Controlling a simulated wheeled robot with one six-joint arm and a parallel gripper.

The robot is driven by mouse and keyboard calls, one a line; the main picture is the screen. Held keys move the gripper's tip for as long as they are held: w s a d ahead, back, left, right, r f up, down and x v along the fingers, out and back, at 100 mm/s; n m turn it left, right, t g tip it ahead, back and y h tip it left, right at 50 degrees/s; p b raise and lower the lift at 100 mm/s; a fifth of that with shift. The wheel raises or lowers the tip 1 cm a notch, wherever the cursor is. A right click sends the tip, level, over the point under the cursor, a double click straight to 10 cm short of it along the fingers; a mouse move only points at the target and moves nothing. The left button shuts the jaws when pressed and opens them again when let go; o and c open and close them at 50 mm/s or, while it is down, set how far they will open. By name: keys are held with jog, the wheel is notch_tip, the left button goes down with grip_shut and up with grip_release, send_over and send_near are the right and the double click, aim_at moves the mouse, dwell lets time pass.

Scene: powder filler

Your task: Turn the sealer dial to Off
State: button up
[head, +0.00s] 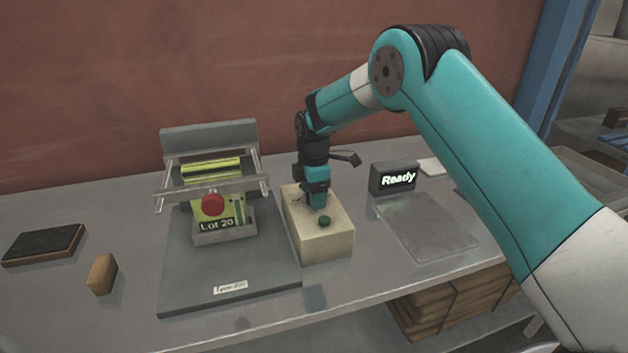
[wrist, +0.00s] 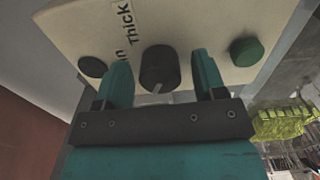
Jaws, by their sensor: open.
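The cream control box (head: 328,244) stands right of the sealer, which has a red knob (head: 213,205) and a yellow-green pouch marked "Lot 20". In the wrist view the box top (wrist: 200,22) carries a black dial (wrist: 158,66) with a pale pointer line. A partly hidden label (wrist: 126,32) beside it reads "Thick" and something ending in "n". My gripper (wrist: 161,72) is open, pointing down at the box top, with one finger on each side of the dial and gaps visible. In the head view my gripper (head: 318,197) hides the dial.
A green button (wrist: 246,52) and a dark round part (wrist: 92,67) flank the dial; the green button also shows in the head view (head: 324,220). A "Ready" display (head: 395,178) stands to the right. A wooden block (head: 102,273) and dark pad (head: 44,244) lie left.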

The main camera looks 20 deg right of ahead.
notch_tip(320, 180, up, 17)
jog(key=b, duration=0.2)
jog(key=shift+r+b, duration=0.2)
jog(key=shift+b, duration=0.15)
